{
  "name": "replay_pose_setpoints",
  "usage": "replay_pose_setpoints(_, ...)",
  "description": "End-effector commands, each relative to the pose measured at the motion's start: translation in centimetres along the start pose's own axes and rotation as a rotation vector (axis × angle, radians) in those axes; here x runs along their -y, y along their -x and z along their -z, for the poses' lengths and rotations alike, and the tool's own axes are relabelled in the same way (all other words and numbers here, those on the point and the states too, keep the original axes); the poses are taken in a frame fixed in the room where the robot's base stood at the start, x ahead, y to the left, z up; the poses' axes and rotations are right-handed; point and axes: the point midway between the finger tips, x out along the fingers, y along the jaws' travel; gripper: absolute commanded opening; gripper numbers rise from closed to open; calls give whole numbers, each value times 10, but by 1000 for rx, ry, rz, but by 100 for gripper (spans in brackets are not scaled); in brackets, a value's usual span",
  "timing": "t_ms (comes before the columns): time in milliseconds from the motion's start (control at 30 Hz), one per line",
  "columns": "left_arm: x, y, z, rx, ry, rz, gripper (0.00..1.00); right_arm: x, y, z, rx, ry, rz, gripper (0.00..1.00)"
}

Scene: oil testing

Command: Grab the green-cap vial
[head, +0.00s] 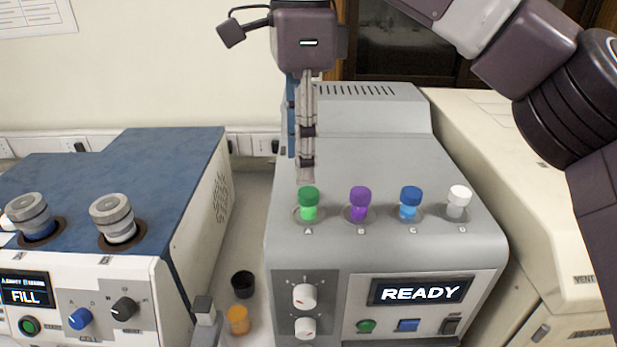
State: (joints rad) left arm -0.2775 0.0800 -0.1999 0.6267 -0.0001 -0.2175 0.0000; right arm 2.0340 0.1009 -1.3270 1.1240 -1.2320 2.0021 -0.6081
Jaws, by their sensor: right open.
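The green-cap vial (308,203) stands upright in the leftmost slot, marked A, on top of the grey machine (405,235). My right gripper (306,172) points down just above and behind its cap in the picture. The gripper is seen edge-on, and it is open with nothing held between the fingers. Whether the fingertips touch the cap cannot be told from this view.
Purple (359,203), blue (410,202) and white-cap (458,202) vials stand in a row to the right. A blue-topped machine (165,155) stands left. A beige machine (480,130) is at right.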

Motion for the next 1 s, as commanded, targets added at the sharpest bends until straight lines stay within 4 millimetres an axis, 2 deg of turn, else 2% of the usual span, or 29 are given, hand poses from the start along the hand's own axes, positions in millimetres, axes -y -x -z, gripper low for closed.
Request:
replay_pose_setpoints(67, -2, 1, -12, 17, 0, -2, 40, -1, -1, 3, -15, 1, 4, 42)
replay_pose_setpoints(200, -5, 1, -30, 41, 0, -6, 40, -1, -14, 4, -18, 1, 2, 42)
replay_pose_setpoints(367, -6, 3, -39, 54, 0, -7, 40, -1, -26, 5, -16, 0, 4, 42)
replay_pose_setpoints(533, -5, 13, -33, 48, 0, -6, 40, -2, -42, 9, -16, 0, 2, 42)
replay_pose_setpoints(733, -3, 22, -14, 20, 0, -4, 40, -3, -67, 11, -15, 0, 3, 42)
replay_pose_setpoints(1000, -3, 22, -13, 20, 0, -4, 40, -3, -75, 10, -14, -1, 6, 42)
